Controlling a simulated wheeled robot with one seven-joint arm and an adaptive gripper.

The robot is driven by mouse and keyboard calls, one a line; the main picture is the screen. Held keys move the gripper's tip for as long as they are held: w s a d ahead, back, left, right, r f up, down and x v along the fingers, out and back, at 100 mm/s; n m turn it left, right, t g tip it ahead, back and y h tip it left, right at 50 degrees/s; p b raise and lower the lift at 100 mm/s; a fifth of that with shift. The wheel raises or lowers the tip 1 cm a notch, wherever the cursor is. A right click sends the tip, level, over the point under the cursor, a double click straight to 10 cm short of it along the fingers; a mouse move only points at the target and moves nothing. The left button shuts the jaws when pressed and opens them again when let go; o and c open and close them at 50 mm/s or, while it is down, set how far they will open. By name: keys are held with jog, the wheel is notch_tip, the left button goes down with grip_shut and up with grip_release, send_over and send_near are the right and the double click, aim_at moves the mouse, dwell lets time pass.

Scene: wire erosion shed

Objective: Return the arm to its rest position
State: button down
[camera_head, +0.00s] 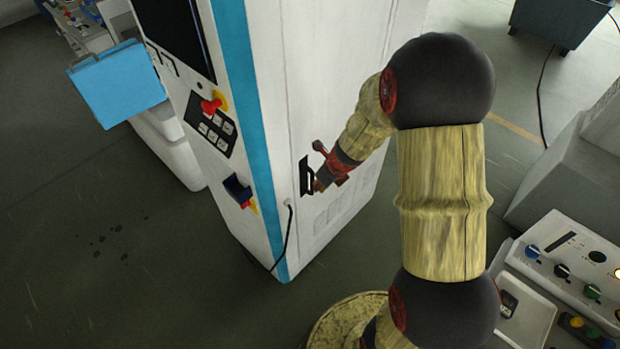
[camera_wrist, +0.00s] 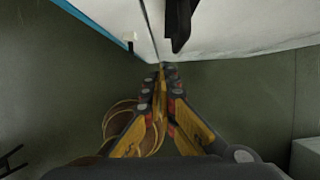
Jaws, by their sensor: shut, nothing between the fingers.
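My arm, with pale yellow sleeves and dark round joints, reaches across the right of the head view and bends down to the tall white cabinet (camera_head: 335,60). My gripper (camera_head: 318,184) is at the cabinet's side face, close to a black handle-like part (camera_head: 305,175). In the wrist view my gripper (camera_wrist: 162,75) is shut with its fingertips together and nothing between them. A black bar-like part (camera_wrist: 178,25) hangs just beyond the fingertips there. I cannot tell whether the fingers touch it.
The cabinet's front has a red knob (camera_head: 211,105), a keypad and a dark blue switch (camera_head: 238,188). A black cable hangs by its edge. A control panel (camera_head: 570,270) stands at lower right. A blue box (camera_head: 118,85) is at upper left. The floor at left is clear.

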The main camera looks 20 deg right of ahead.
jog(key=shift+s+r, duration=0.15)
jog(key=s+a+r+n+b, duration=0.3)
jog(key=s+r+n+b, duration=0.2)
jog(key=n, duration=0.5)
jog(key=s+a+r+n+t+h+b, duration=0.1)
jog(key=s+a+r+n+b, duration=0.2)
jog(key=s+n, duration=0.7)
jog(key=s+a+r+n+b, duration=0.2)
jog(key=s+r+n+b, duration=0.4)
jog(key=n, duration=0.5)
jog(key=shift+s+a+r+n+t+h+b, duration=0.35)
jog(key=shift+s+b, duration=0.3)
jog(key=shift+s, duration=0.25)
